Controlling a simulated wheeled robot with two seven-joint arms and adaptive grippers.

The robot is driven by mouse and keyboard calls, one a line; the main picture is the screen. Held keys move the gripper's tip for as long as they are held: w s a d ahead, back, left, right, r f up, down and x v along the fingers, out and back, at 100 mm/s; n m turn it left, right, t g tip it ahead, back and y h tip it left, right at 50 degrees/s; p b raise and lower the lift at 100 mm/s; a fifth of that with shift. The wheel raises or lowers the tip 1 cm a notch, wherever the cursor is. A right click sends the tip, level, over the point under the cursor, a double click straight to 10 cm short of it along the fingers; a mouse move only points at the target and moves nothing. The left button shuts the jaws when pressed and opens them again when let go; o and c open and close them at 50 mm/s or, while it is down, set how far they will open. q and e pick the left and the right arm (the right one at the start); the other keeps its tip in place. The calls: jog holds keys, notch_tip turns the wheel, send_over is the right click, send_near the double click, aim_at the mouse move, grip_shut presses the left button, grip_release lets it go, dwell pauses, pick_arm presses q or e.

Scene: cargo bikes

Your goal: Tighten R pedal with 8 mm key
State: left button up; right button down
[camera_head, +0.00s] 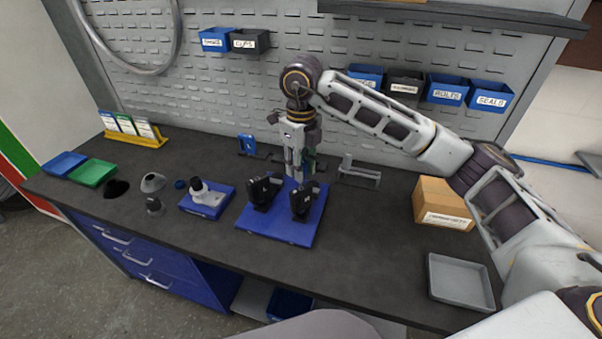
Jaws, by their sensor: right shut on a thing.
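My right gripper (296,166) points down over a blue fixture plate (275,236) with two black clamp-like holders, the left holder (263,191) and the right holder (300,201). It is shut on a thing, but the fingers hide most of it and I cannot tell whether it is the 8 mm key. A small green patch (310,162) shows just right of the fingers. I cannot make out the R pedal; the gripper and the holders cover the area between them. I cannot tell whether the gripper touches the fixture. My left gripper is not in view.
A smaller blue plate (222,208) with a grey-white part stands left of the fixture. Behind are a blue holder (246,144) and a grey stand (359,174). A cardboard box (442,203) and grey tray (461,281) are at right. The bench between fixture and tray is clear.

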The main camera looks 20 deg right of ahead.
jog(key=shift+n+b, duration=0.4)
jog(key=shift+n, duration=0.5)
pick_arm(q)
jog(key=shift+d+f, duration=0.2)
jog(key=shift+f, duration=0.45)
pick_arm(e)
jog(key=shift+n, duration=0.5)
pick_arm(q)
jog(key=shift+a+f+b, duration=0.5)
jog(key=shift+b, duration=0.15)
pick_arm(e)
jog(key=shift+d+f+n, duration=0.1)
jog(key=shift+n, duration=0.8)
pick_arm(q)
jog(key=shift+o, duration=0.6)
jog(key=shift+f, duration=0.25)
pick_arm(e)
jog(key=shift+n, duration=0.5)
pick_arm(q)
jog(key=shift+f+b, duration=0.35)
jog(key=shift+b, duration=0.25)
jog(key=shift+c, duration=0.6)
pick_arm(e)
jog(key=shift+n, duration=0.9)
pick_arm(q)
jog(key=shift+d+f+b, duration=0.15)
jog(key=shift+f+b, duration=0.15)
pick_arm(e)
jog(key=shift+n, duration=0.9)
